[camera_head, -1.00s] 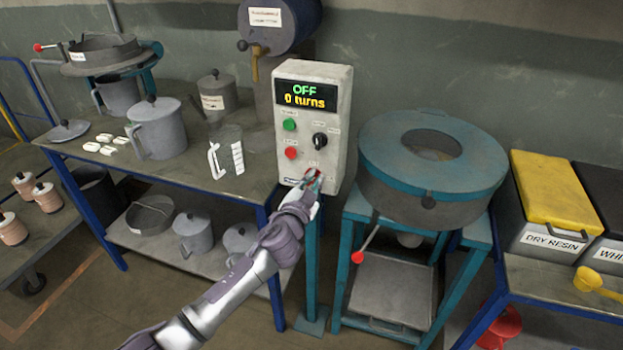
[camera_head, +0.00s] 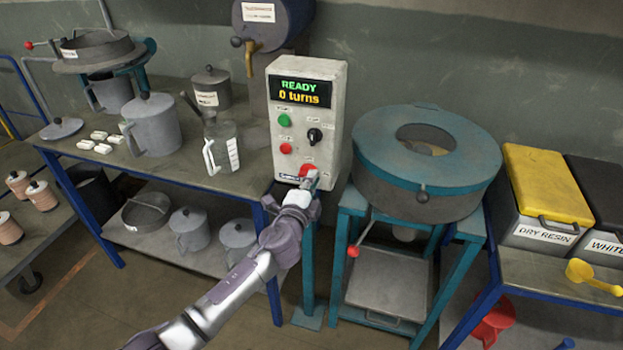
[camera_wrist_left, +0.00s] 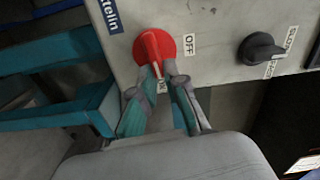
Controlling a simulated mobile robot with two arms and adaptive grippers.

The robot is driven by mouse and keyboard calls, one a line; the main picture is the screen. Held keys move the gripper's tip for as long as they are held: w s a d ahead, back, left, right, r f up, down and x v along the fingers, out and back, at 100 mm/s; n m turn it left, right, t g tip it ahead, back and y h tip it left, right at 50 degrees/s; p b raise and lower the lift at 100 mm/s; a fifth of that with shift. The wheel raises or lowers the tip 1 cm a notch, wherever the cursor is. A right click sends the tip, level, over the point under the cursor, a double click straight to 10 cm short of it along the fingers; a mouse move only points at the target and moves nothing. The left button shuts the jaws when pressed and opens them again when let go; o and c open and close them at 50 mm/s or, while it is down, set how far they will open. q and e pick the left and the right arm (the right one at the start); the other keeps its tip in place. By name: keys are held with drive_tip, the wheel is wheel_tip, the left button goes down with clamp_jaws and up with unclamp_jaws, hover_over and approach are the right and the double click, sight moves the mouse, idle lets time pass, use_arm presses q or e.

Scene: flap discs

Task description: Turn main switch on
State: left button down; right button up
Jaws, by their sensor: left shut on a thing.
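The main switch is a red rotary knob (camera_wrist_left: 154,47) at the lower edge of the control box (camera_head: 338,125). In the head view the red knob (camera_head: 307,171) is partly hidden by my gripper. The box display (camera_head: 300,91) reads "READY" and "0 turns". My left gripper (camera_head: 309,182) is at the knob. In the left wrist view its fingertips (camera_wrist_left: 164,76) are shut on the knob's grip bar. An "OFF" label (camera_wrist_left: 189,45) is beside the knob. My right gripper is not in view.
The box also has a green button (camera_head: 284,120), a red button (camera_head: 286,148) and a black selector (camera_head: 314,136). A round blue-rimmed machine (camera_head: 376,154) stands close on the right. A bench (camera_head: 178,185) with jugs stands on the left.

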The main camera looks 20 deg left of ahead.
use_arm(q)
drive_tip(key=shift+f+m, duration=0.1)
drive_tip(key=shift+m, duration=0.5)
drive_tip(key=c, duration=1.2)
unclamp_jaws()
drive_tip(key=shift+s, duration=0.15)
drive_tip(key=s, duration=1.1)
drive_tip(key=shift+s+a, duration=0.2)
drive_tip(key=shift+s, duration=0.2)
